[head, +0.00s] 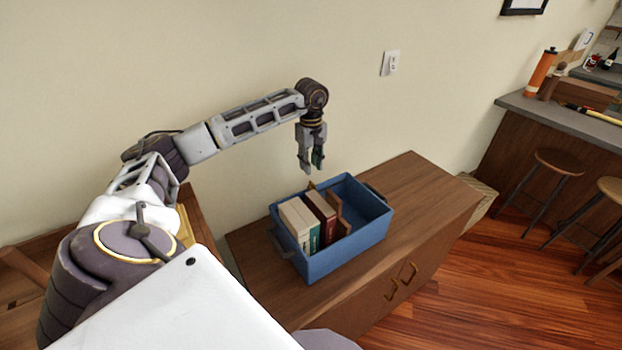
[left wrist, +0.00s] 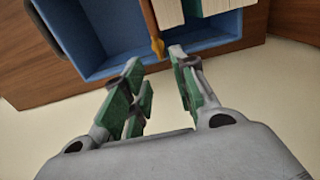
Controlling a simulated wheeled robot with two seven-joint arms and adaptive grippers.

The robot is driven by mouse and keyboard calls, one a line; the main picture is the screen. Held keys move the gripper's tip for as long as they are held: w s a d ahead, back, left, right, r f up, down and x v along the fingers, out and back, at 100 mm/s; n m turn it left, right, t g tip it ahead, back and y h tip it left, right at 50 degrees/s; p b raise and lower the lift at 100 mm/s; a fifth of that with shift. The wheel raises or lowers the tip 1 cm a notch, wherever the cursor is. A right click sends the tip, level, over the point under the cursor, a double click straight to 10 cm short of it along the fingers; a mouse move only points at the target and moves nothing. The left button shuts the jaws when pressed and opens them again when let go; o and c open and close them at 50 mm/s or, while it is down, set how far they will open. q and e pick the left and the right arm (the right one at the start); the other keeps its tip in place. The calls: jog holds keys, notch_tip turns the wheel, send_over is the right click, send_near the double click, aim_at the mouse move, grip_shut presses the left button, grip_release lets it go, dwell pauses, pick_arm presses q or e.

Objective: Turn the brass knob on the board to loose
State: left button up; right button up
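A small brass knob (left wrist: 157,46) shows in the left wrist view at the near end of a thin brown board (left wrist: 150,16). The board stands in the blue bin, between the books and the empty part. In the head view the knob (head: 311,185) is a small brass-coloured spot at the bin's back side, and the notched brown board (head: 341,211) is beside the books. My left gripper (head: 312,167) points down above the bin's back side. Its green-padded fingers (left wrist: 156,62) are apart and empty, with the knob just beyond the fingertips, apparently not touching.
The blue bin (head: 345,249) holds several upright books (head: 298,222) on its left; its right part is empty. It stands on a wooden cabinet (head: 420,190) against a plain wall with a switch plate (head: 390,63). The cabinet top to the right is clear.

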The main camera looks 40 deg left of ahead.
aim_at(313, 185)
pick_arm(q)
jog(key=shift+f+p, duration=0.55)
jog(key=shift+f, duration=3)
jog(key=shift+c, duration=0.2)
grip_shut()
